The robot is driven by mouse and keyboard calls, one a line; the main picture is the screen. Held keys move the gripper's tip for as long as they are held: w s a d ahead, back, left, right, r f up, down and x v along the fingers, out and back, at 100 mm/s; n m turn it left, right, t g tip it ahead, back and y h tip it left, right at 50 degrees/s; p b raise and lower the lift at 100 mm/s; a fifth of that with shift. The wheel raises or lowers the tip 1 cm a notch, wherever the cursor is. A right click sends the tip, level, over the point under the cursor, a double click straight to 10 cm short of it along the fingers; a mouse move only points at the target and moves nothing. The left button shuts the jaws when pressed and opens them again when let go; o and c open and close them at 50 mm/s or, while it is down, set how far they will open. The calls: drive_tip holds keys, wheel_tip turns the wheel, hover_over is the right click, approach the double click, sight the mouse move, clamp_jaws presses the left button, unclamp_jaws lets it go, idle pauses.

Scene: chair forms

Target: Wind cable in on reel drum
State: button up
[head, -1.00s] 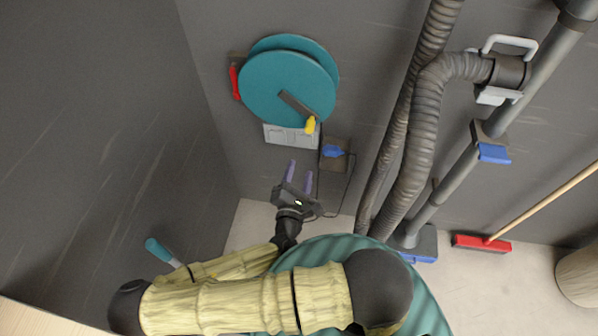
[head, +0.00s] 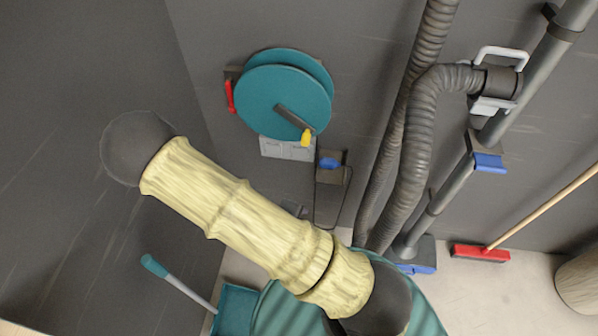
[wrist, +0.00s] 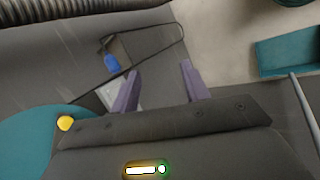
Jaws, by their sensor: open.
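The teal reel drum (head: 270,103) is mounted on the dark wall in the head view, with a dark crank arm (head: 290,115) across its face. The crank's yellow knob (head: 306,138) points down and right. A thin black cable (head: 349,190) hangs in a loop by a small wall plate with a blue part (head: 330,163), below and right of the drum. In the wrist view the drum (wrist: 30,145) and knob (wrist: 65,124) are at lower left, beside my gripper. My gripper (wrist: 161,88) is open and empty, its purple fingers apart. My arm mostly hides it in the head view.
A red lever (head: 229,96) is left of the drum, and a grey panel (head: 287,149) is below it. Thick ribbed hoses (head: 415,150) run down the wall on the right. A teal dustpan (head: 236,304) and a red broom (head: 481,253) are low down.

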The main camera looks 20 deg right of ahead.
drive_tip(key=w+a+r+m+g+y, duration=0.25)
drive_tip(key=r+m+y, duration=0.35)
drive_tip(key=r, duration=0.5)
drive_tip(key=s+d+r+m+t, duration=0.1)
drive_tip(key=d+r, duration=0.4)
drive_tip(key=r, duration=0.7)
drive_tip(key=shift+s+m, duration=0.8)
drive_tip(key=shift+m, duration=0.2)
drive_tip(key=shift+d+t, duration=0.1)
drive_tip(key=shift+t, duration=0.15)
drive_tip(key=shift+c, duration=0.5)
drive_tip(key=shift+c, duration=0.6)
drive_tip(key=shift+w, duration=0.15)
